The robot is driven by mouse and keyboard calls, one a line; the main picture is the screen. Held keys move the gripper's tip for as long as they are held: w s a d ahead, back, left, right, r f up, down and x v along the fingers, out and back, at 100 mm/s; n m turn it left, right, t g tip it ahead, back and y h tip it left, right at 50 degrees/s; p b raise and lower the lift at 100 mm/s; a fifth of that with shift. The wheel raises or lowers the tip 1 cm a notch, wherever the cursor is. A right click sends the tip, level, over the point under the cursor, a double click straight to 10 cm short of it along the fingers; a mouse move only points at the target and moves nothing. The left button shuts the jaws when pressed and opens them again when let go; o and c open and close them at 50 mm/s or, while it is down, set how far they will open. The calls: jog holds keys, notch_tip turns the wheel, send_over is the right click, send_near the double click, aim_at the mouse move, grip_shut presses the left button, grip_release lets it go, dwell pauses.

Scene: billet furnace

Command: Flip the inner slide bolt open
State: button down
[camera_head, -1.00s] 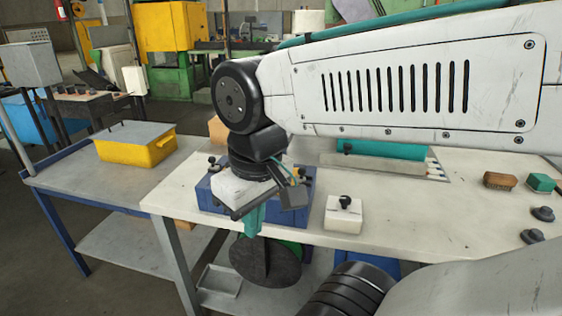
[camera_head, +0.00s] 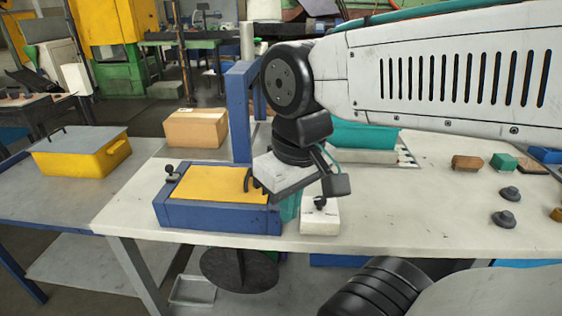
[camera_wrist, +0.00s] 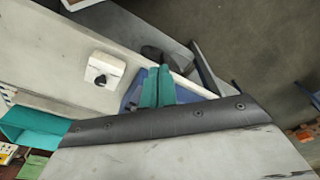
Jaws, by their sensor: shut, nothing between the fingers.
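A low blue box (camera_head: 180,216) with a yellow top panel (camera_head: 218,184) sits on the white workbench. A black fitting with a knob (camera_head: 172,170) is at its left edge, and a dark curved fitting (camera_head: 248,180) is at its right edge. I cannot tell which one is the inner slide bolt. My gripper (camera_head: 290,208) points down beside the box's right end, with its teal fingers partly hidden by the wrist. In the wrist view the teal fingers (camera_wrist: 158,88) are together and empty, above a blue part of the box (camera_wrist: 132,96).
A white block with a black knob (camera_head: 320,222) stands just right of my gripper. A blue post (camera_head: 238,115) and a cardboard box (camera_head: 196,128) are behind. A yellow bin (camera_head: 80,158) is on the left table. Small blocks (camera_head: 466,163) lie on the right.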

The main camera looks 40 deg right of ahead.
jog(key=w+d+n+g+h, duration=0.1)
jog(key=w+n, duration=0.3)
jog(key=w, duration=0.4)
jog(key=w+d+n+g+h, duration=0.1)
jog(key=w+d+n, duration=0.2)
jog(key=w, duration=0.5)
jog(key=w+d+n+g+h, duration=0.1)
jog(key=w+d+n+h, duration=0.1)
jog(key=w+n, duration=0.3)
jog(key=w+d, duration=0.1)
jog(key=w, duration=0.3)
jog(key=shift+r+n, duration=0.2)
jog(key=shift+n, duration=0.1)
jog(key=shift+s, duration=0.1)
jog(key=x, duration=1)
jog(key=shift+s+a, duration=0.1)
jog(key=shift+s, duration=0.05)
